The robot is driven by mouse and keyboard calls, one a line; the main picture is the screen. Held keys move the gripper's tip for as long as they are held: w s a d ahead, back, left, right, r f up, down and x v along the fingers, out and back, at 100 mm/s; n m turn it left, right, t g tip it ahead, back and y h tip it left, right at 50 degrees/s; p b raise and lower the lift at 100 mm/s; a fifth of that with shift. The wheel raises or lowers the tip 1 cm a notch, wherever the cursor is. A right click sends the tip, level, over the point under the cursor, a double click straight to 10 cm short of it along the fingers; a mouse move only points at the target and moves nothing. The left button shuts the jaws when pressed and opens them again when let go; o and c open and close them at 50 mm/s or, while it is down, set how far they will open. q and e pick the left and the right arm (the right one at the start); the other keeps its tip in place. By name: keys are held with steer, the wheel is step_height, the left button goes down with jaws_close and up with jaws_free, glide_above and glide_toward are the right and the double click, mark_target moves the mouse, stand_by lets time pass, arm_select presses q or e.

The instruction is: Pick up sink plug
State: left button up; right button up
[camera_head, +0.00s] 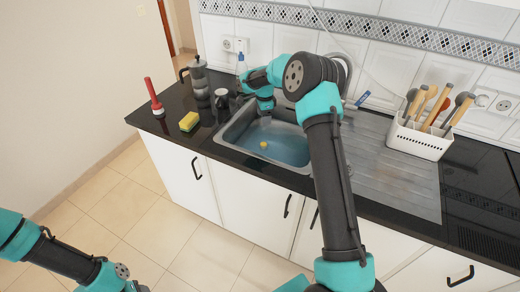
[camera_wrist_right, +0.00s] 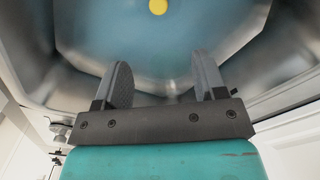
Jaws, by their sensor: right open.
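The sink plug is a small yellow round thing (camera_head: 263,145) on the floor of the metal sink (camera_head: 233,127), which looks to hold bluish water. It also shows at the top edge of the right wrist view (camera_wrist_right: 158,6). My right gripper (camera_head: 265,118) points down into the sink, behind the plug in the head view. In the right wrist view the two fingers (camera_wrist_right: 162,85) are apart with nothing between them, and the plug lies beyond their tips. My left arm is at the lower left of the head view, its gripper only partly seen at the bottom edge (camera_head: 137,287).
A white utensil holder (camera_head: 419,139) stands on the right. The ribbed drainboard (camera_head: 390,175) is clear. A tap hose arches behind my right arm.

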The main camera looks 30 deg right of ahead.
mark_target(264, 144)
steer(key=shift+f, duration=0.1)
step_height(264, 144, down, 12)
stand_by(0.8)
steer(key=shift+f, duration=0.1)
steer(key=shift+f, duration=2.5)
steer(key=shift+s, duration=0.1)
steer(key=shift+c, duration=0.4)
steer(key=c, duration=0.9)
